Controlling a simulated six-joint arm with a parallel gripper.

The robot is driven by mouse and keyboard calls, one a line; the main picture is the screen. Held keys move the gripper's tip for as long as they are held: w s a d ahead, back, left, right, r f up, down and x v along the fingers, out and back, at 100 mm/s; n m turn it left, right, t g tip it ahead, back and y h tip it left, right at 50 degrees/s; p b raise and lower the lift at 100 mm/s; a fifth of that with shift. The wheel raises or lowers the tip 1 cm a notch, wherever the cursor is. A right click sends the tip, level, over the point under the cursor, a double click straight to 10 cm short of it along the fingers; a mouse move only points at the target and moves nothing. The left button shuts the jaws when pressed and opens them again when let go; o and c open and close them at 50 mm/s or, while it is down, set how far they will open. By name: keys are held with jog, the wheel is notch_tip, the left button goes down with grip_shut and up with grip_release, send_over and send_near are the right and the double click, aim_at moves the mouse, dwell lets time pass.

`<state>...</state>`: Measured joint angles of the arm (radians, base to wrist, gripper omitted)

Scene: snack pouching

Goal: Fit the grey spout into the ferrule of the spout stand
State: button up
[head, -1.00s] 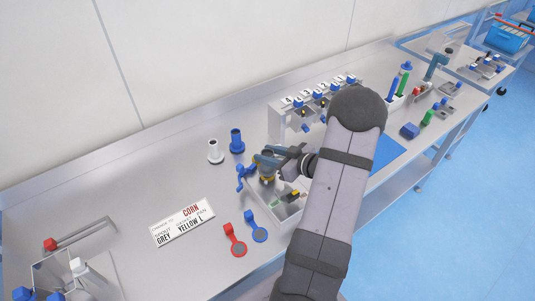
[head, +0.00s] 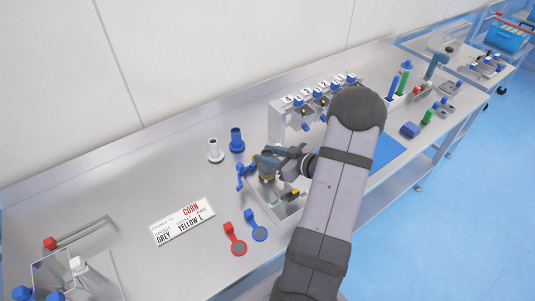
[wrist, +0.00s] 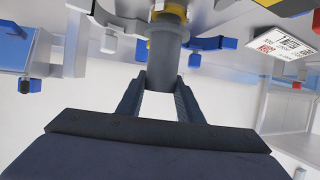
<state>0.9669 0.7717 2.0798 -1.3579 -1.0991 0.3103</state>
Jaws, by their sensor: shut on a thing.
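The grey spout (wrist: 163,62) is a grey tube held upright between the fingers of my gripper (wrist: 160,85) in the wrist view. My gripper (head: 268,165) is shut on it, over the stand area in the head view. A yellow ring (wrist: 172,10), seemingly the ferrule of the spout stand, shows at the far end of the spout, in line with it or nearly so. A little yellow also shows just under the gripper in the head view. I cannot tell whether the spout is inside the ring or only touching it. A blue clamp-like part (head: 243,176) is beside it.
A white spout (head: 215,151) and a blue spout (head: 237,141) stand behind on the table. An order card (head: 183,221) lies to the left. Red (head: 235,240) and blue (head: 256,226) paddle-shaped pieces lie in front. A numbered rack (head: 305,108) stands behind my arm.

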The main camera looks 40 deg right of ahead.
jog(key=shift+f+b, duration=0.4)
jog(key=shift+f, duration=0.25)
jog(key=o, duration=1.2)
jog(key=shift+b+v, duration=1.05)
jog(key=shift+v, duration=2.65)
